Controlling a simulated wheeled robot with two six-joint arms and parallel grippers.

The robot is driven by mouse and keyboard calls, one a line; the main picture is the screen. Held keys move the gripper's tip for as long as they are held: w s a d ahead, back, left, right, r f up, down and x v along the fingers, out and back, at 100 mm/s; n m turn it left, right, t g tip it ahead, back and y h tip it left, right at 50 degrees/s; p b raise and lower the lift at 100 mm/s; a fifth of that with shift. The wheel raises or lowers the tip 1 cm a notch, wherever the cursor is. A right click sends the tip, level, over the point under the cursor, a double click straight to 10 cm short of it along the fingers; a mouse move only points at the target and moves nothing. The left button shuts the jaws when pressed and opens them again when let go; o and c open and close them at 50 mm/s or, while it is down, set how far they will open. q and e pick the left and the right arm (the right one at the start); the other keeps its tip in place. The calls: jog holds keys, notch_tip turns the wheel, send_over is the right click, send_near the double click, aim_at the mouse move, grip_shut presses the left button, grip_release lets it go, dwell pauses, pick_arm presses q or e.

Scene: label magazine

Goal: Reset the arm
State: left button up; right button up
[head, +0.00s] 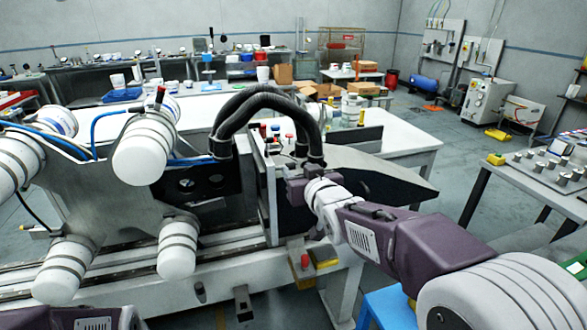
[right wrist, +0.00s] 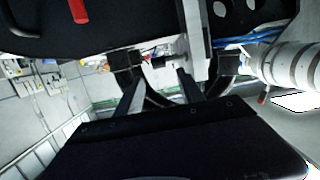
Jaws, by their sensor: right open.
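My right arm reaches in from the lower right of the head view. Its gripper (head: 298,186) is at the front of the machine's upright plate, below the thick black hoses (head: 262,98); its fingers are hard to make out there. In the right wrist view the two dark fingers of this gripper (right wrist: 160,92) stand apart, and I see nothing held between them. Whether they touch the machine I cannot tell. Part of my left arm shows at the lower left of the head view, but its gripper is out of view.
A machine with several white cylinders (head: 140,150) stands on a rail bench at the left. A dark slanted plate (head: 385,185) juts out right of my right gripper. A grey table (head: 535,185) with metal parts stands at the right. Open floor lies between it and the white table.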

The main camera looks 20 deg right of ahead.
jog(key=shift+s+r, duration=0.15)
jog(key=shift+s, duration=0.5)
jog(key=s+f+g+p, duration=0.3)
jog(key=s+f+g, duration=0.1)
jog(key=f, duration=0.4)
jog(key=s+f+g+p, duration=0.2)
jog(key=s+f+g, duration=0.25)
jog(key=f, duration=0.35)
jog(key=s+f+g, duration=0.3)
jog(key=s+f, duration=0.1)
jog(key=s, duration=0.3)
jog(key=s+f+g, duration=0.3)
jog(key=s+f, duration=0.1)
jog(key=s, duration=0.4)
jog(key=shift+s+m, duration=0.15)
jog(key=shift+m, duration=0.15)
